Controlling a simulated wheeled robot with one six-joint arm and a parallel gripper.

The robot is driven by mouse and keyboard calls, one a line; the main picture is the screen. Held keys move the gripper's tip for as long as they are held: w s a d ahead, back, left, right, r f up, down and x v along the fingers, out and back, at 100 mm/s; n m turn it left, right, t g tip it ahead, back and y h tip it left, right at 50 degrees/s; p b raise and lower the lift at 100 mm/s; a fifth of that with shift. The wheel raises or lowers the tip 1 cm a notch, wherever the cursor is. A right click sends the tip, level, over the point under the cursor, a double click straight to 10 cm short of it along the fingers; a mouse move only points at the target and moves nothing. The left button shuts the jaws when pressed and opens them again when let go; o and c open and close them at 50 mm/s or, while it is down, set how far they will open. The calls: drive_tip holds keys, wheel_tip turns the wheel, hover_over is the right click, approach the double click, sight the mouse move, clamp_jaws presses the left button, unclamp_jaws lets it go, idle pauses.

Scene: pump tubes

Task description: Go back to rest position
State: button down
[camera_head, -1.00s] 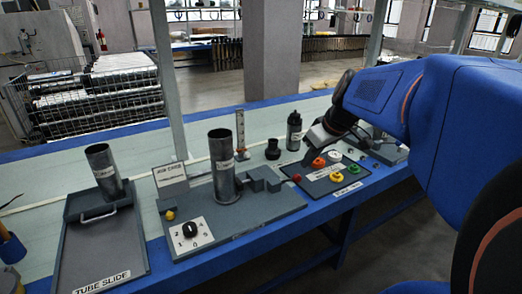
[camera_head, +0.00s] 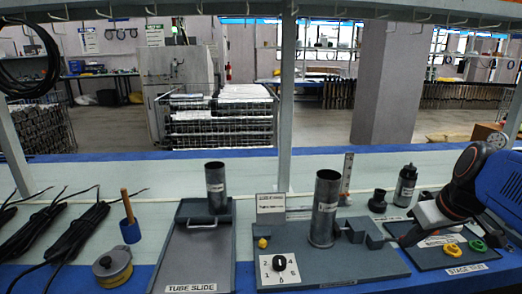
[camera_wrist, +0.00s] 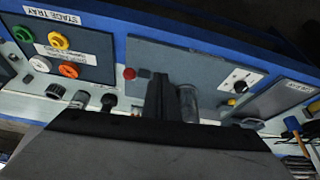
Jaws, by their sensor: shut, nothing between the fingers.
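My gripper (camera_head: 404,240) is at the right of the head view, above the left edge of the stage tray, and its arm comes in from the right edge. In the wrist view my gripper (camera_wrist: 163,88) is shut and empty, its dark fingers together. The stage tray (camera_head: 478,262) holds a yellow ring (camera_head: 453,250) and a green ring (camera_head: 477,245); my arm hides part of it. The wrist view also shows a white ring (camera_wrist: 41,64) and an orange ring (camera_wrist: 69,70) on the tray.
A steel tube (camera_head: 324,210) stands upright on the grey fixture plate (camera_head: 360,268) with a dial (camera_head: 279,265). Another tube (camera_head: 216,187) stands on the tube slide (camera_head: 195,260). A black bottle (camera_head: 405,185) stands behind the stage tray. Cables and a tape roll (camera_head: 112,268) lie left.

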drive_tip(key=s+a+f+m, duration=0.1)
drive_tip(key=s+a+f, duration=0.5)
drive_tip(key=s+a, duration=0.2)
drive_tip(key=shift+s+a+f+h, duration=0.15)
drive_tip(key=shift+s+a+h, duration=0.15)
drive_tip(key=shift+a, duration=0.45)
